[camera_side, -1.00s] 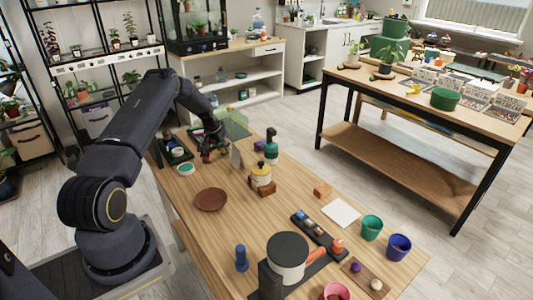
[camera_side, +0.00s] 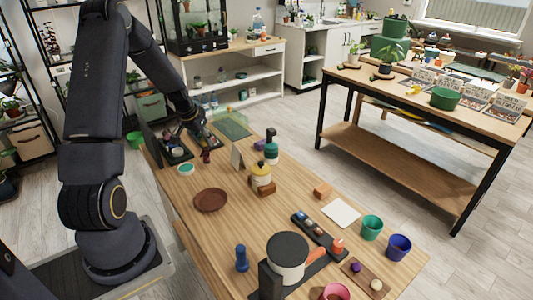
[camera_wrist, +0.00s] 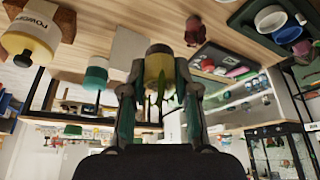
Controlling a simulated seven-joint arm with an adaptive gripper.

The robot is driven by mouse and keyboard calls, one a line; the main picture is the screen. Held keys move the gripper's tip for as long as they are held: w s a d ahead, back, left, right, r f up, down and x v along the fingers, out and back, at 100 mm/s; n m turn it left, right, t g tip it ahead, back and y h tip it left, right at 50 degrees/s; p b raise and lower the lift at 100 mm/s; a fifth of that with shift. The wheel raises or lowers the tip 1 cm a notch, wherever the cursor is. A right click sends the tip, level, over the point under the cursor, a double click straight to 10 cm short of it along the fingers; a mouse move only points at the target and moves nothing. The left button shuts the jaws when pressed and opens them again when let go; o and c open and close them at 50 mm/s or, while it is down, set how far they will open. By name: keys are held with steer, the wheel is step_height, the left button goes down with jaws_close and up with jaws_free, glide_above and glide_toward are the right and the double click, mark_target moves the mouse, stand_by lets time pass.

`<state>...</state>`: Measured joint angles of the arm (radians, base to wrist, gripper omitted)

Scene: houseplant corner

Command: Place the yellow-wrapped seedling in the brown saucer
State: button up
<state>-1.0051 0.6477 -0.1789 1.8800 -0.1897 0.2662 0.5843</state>
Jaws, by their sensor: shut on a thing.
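The yellow-wrapped seedling (camera_wrist: 159,62) sits between the fingers of my gripper (camera_wrist: 160,72) in the wrist view, with green leaves hanging below the wrap in that picture. My gripper is shut on it. In the side view my gripper (camera_side: 196,130) is over the far left part of the table, and the seedling is too small and covered there to make out clearly. The brown saucer (camera_side: 211,200) lies flat and empty on the table, nearer the camera than my gripper and well apart from it. The saucer does not show in the wrist view.
A dark red item (camera_side: 206,156) stands below my gripper. A yellow jar (camera_side: 261,176) and green-capped bottle (camera_side: 271,147) stand right of the saucer. The wood around the saucer is mostly clear.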

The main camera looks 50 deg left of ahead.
stand_by(0.3)
steer(key=shift+a, duration=0.1)
steer(key=s+d+f+n, duration=0.1)
steer(key=s+d+f, duration=0.15)
steer(key=d, duration=0.25)
steer(key=m, duration=0.1)
glide_above(214, 198)
steer(key=s+d, duration=0.1)
steer(key=s, duration=0.1)
steer(key=shift+w+f, duration=0.15)
steer(key=shift+f, duration=2.25)
steer(key=shift+w+f, duration=0.1)
steer(key=shift+f, duration=2.25)
steer(key=o, duration=1)
